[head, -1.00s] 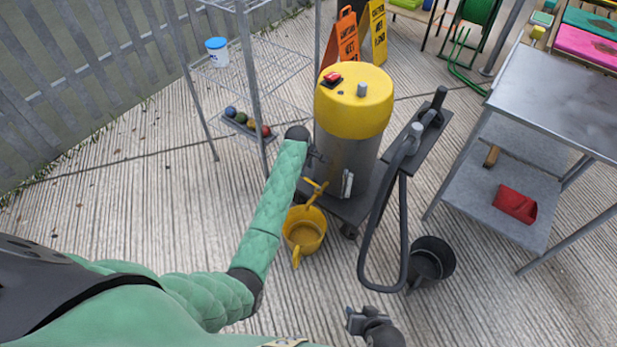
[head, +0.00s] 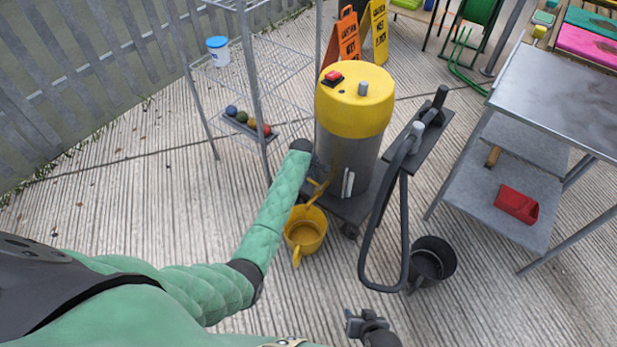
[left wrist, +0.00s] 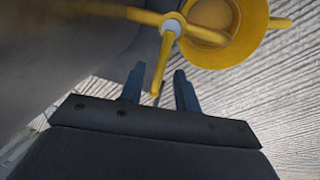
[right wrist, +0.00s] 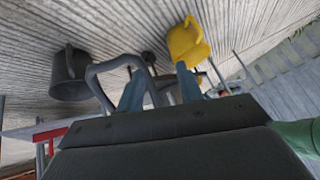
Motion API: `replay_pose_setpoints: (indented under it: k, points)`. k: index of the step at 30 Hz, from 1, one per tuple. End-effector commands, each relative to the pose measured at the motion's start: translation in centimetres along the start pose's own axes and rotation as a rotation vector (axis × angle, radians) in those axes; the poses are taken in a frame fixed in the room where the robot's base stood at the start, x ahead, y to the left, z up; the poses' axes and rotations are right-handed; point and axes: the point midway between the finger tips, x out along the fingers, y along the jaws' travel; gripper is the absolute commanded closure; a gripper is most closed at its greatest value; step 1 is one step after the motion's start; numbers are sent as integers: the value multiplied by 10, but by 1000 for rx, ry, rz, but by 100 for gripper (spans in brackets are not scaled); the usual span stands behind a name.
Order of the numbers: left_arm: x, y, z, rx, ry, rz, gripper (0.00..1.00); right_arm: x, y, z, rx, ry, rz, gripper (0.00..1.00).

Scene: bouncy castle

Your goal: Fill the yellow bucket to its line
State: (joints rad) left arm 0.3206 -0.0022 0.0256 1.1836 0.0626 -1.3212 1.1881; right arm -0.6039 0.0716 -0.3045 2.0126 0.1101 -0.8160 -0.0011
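The yellow bucket (head: 305,232) stands on the ground at the foot of the yellow-topped grey tank (head: 352,115). It also shows in the left wrist view (left wrist: 222,30). Its fill line and any water level cannot be made out. A yellow tap (left wrist: 172,24) with a thin lever sits beside and above the bucket. My left gripper (left wrist: 158,88) is open at the tap, with the lever's tip between its spread fingers, apparently not clamped. My right gripper (head: 356,322) is open and empty, low in front of the tank; its spread fingers show in the right wrist view (right wrist: 160,88).
A wire rack (head: 280,70) is close behind my left arm. A steel table (head: 560,90) stands at right.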

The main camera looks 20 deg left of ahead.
Motion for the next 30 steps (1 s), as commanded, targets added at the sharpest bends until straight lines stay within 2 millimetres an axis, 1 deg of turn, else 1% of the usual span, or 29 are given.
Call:
replay_pose_setpoints:
  k: [1,3,5,14,15,18,26,30]
  points:
    - [0,0,0,0,0,0,75,0,0,0,0,0,0,64]
    - [0,0,0,0,0,0,89,0,0,0,0,0,0,64]
    - [0,0,0,0,0,0,100,0,0,0,0,1,0,64]
    - [-1,0,1,-9,1,0,100,-3,0,-1,0,-6,1,64]
    - [-2,0,1,-17,1,0,100,-9,-1,-6,0,-10,1,64]
    - [-4,-1,2,-48,8,0,100,-35,-6,-30,-4,-21,-2,64]
    - [-5,-7,3,-160,29,-1,100,-101,-21,-67,-11,-94,-14,64]
    - [-6,-10,4,-227,43,0,100,-138,-28,-84,-15,-133,-17,64]
